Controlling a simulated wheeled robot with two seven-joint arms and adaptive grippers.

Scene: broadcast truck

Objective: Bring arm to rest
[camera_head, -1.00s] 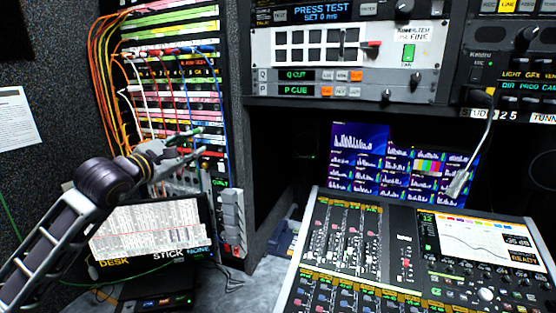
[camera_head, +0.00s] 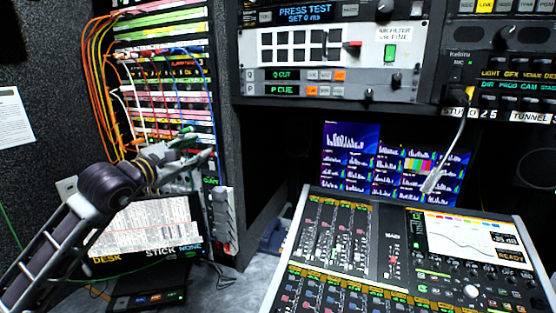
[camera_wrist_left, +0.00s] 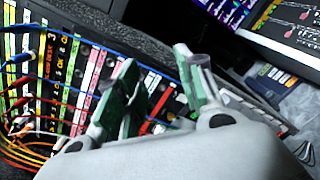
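My left arm (camera_head: 110,190) reaches in from the left, bent at a dark joint. My left gripper (camera_head: 200,142) is in front of the lower right part of the patch bay and above the small monitor. Its two fingers stand apart with nothing visible between them. They also show apart, with green pads, in the left wrist view (camera_wrist_left: 157,60). I cannot tell whether they touch any cable. My right arm and gripper are in neither view.
The patch bay (camera_head: 160,32) has orange, white, red and blue cables close to my left gripper. A monitor (camera_head: 145,228) stands below it. A mixing console (camera_head: 390,235) fills the lower right, with a gooseneck microphone (camera_head: 447,150) above it. Rack units (camera_head: 340,85) hang over the screens.

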